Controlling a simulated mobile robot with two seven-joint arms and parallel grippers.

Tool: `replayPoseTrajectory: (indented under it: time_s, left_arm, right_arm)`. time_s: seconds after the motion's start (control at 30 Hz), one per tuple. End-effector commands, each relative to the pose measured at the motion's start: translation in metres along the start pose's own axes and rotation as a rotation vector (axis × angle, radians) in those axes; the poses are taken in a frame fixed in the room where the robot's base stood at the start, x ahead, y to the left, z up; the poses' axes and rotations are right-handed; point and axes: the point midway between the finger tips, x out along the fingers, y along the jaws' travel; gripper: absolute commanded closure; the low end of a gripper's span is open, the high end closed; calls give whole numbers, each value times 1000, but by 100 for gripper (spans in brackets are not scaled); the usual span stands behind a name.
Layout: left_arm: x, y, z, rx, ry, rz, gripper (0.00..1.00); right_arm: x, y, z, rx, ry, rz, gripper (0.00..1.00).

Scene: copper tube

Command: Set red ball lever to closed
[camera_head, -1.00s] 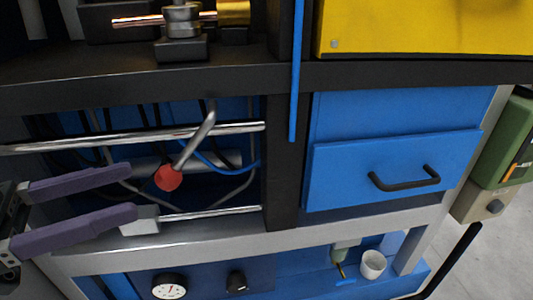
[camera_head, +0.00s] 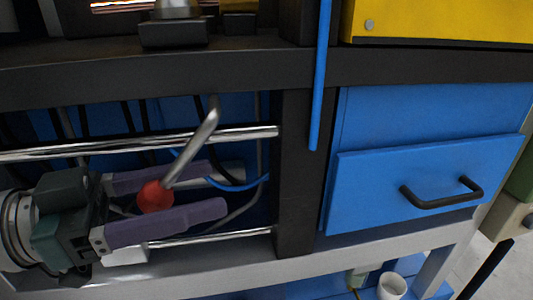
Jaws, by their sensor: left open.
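The red ball (camera_head: 155,196) is at the lower end of a grey metal lever (camera_head: 192,148) that slants up to the right inside the open bay. My left gripper (camera_head: 215,190) comes in from the left with its two purple fingers spread. The ball lies between the fingers, near their bases; the near finger passes just below it and the far finger behind it. I cannot tell whether either finger touches the ball. My right gripper is not in view.
Shiny horizontal rails (camera_head: 90,150) cross the bay above and below the lever. A dark post (camera_head: 298,180) bounds the bay on the right. Beyond it is a blue drawer (camera_head: 360,195) with a black handle (camera_head: 440,192). Cables, including a blue one, hang behind the lever.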

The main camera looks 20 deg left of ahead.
Motion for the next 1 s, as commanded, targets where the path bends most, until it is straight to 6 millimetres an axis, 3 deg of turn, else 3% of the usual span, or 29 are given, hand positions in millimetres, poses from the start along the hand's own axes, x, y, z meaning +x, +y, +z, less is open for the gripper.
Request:
replayPoseTrajectory:
  time_s: [0.23, 0.8, 1.0]
  left_arm:
    - [0, 0, 0, 0, 0, 0, 34]
    - [0, 0, 0, 0, -1, -1, 98]
    - [0, 0, 0, 0, -1, -1, 100]
  right_arm:
    - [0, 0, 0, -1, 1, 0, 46]
    - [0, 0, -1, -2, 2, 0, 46]
    - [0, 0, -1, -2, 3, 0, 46]
